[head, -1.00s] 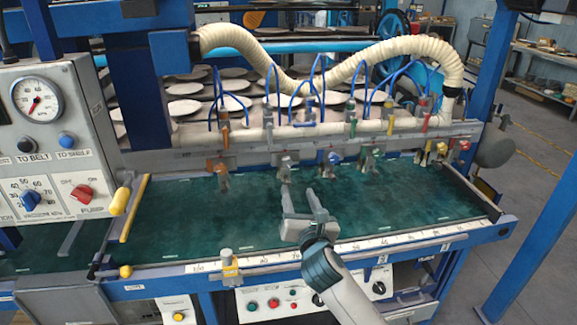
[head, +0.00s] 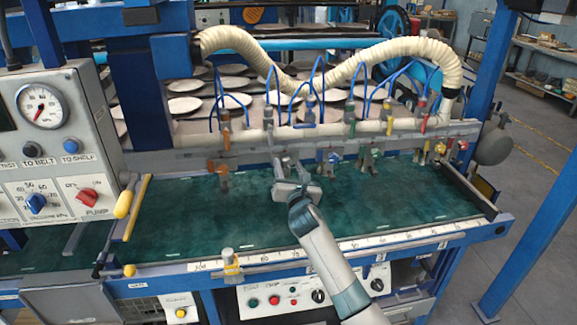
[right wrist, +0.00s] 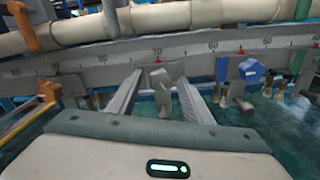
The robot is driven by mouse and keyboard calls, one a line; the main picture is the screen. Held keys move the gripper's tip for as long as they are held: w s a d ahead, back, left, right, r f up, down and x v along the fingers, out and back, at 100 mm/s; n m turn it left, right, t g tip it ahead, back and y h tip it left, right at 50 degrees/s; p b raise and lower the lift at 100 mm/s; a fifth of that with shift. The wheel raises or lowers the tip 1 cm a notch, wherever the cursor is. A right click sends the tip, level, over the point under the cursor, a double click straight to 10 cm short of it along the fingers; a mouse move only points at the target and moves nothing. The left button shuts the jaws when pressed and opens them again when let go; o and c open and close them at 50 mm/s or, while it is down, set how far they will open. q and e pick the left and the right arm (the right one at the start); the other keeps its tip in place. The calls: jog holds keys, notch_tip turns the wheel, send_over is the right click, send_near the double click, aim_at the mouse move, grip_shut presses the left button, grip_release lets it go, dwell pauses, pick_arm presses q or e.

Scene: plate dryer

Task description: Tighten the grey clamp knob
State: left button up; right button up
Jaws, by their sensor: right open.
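The grey clamp knob (right wrist: 161,82) is in the middle of the right wrist view, on the scaled grey rail near the 70 mark. In the head view the grey clamp (head: 281,151) hangs on the rail above the green belt, its lower part partly hidden by my gripper. My right gripper (head: 290,169) is open, just in front of and below the clamp. In the right wrist view its two fingers (right wrist: 160,92) stand on either side of the knob, with a visible gap on both sides. My left gripper is not in view.
An orange clamp (head: 219,166) hangs to the left on the rail, a blue one (head: 333,158) to the right. Beyond are green, yellow and red ones. The ribbed hose (head: 345,70) runs above.

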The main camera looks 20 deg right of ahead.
jog(key=shift+w, duration=0.2)
jog(key=shift+c, duration=0.7)
jog(key=c, duration=0.9)
